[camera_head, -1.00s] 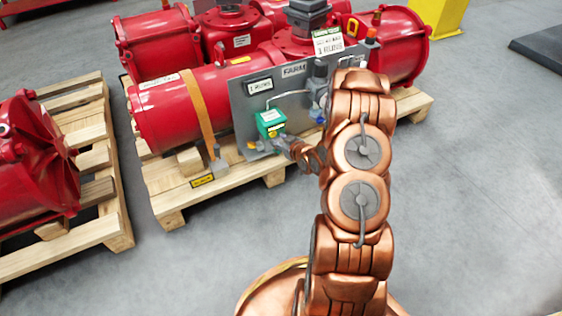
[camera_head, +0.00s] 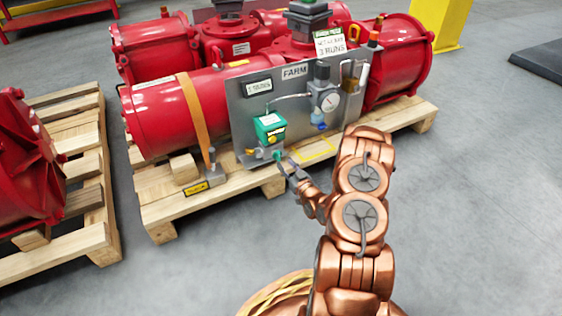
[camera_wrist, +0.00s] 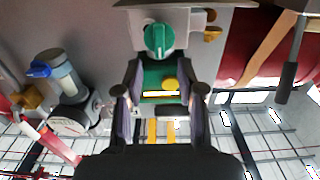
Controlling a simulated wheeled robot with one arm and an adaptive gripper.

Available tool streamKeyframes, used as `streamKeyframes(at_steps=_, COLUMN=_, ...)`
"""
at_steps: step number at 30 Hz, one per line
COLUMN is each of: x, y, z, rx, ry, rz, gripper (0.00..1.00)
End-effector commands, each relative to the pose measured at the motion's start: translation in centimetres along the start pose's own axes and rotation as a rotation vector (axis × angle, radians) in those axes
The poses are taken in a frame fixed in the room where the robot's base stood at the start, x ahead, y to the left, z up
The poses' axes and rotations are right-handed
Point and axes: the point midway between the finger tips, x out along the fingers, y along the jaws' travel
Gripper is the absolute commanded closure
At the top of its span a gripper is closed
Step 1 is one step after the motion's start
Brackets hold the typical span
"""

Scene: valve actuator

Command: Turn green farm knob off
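The green knob (camera_wrist: 159,38) is round with a raised grip bar, and faces me in the wrist view. In the head view it shows small (camera_head: 277,155) below the green box (camera_head: 270,128) on the grey panel marked FARM. The green box with its yellow button also lies behind my fingers in the wrist view (camera_wrist: 158,76). My gripper (camera_wrist: 160,68) is open. Its two dark fingers stand apart, their tips just short of the knob in the picture, one to each side. Nothing is held. In the head view my gripper (camera_head: 287,168) is just in front of the knob.
The grey panel (camera_head: 243,105) carries a gauge (camera_head: 330,102) and a blue fitting (camera_wrist: 39,70). Red actuators (camera_head: 170,117) sit behind on a wooden pallet (camera_head: 160,205). An orange strap (camera_head: 196,110) hangs left of the panel.

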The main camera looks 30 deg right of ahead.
Motion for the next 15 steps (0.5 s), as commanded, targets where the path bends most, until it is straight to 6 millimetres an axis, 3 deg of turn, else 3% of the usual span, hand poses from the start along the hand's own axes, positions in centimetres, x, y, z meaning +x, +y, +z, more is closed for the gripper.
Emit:
streamKeyframes(at_steps=6, x=2.7, y=-0.1, z=0.3, rx=-0.001, ry=0.001, rz=-0.001, gripper=0.61)
streamKeyframes(at_steps=15, x=4.5, y=0.0, z=0.1, rx=0.001, ry=0.0, rz=0.001, gripper=0.61)
